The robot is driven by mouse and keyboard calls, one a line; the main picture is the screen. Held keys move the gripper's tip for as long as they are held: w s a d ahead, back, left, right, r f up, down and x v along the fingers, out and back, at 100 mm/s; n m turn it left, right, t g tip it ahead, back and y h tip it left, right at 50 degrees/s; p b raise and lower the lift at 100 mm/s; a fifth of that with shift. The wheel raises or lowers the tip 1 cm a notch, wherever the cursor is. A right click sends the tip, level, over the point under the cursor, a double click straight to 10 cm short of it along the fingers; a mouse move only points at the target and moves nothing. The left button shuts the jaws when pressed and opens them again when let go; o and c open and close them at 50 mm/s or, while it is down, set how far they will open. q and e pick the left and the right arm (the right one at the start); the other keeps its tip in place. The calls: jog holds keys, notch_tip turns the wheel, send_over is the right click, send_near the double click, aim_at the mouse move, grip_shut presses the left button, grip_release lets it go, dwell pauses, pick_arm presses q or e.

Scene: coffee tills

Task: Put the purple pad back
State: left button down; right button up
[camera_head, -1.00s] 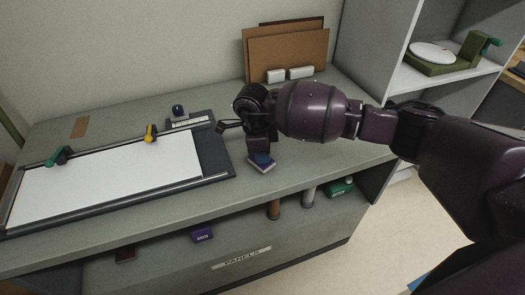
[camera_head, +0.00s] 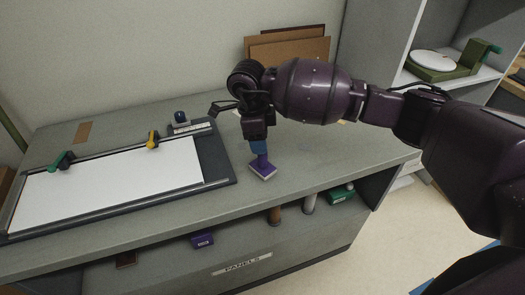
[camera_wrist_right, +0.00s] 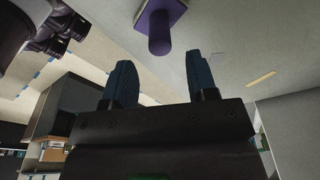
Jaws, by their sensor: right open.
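A purple pad with an upright purple handle (camera_head: 262,171) stands on the grey counter in the head view. In the right wrist view the pad (camera_wrist_right: 160,20) is at the top, its rounded handle pointing toward the fingers. My right gripper (camera_head: 259,148) is just above the pad. Its blue fingers are open in the wrist view (camera_wrist_right: 157,80), with the handle tip just beyond the gap and nothing held. A purple labelled block (camera_head: 202,240) sits in the open shelf under the counter. My left gripper is out of view.
A dark-framed board with a white sheet (camera_head: 110,185) lies left of the pad, with green (camera_head: 62,160) and yellow (camera_head: 153,139) clips. Under the counter are brown (camera_head: 274,216) and grey (camera_head: 309,203) posts and a green block (camera_head: 341,193). Brown panels (camera_head: 288,50) stand at the wall.

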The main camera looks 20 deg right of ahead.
jog(key=r, duration=0.4)
jog(key=shift+w+a+r, duration=0.1)
jog(key=shift+a+r, duration=0.25)
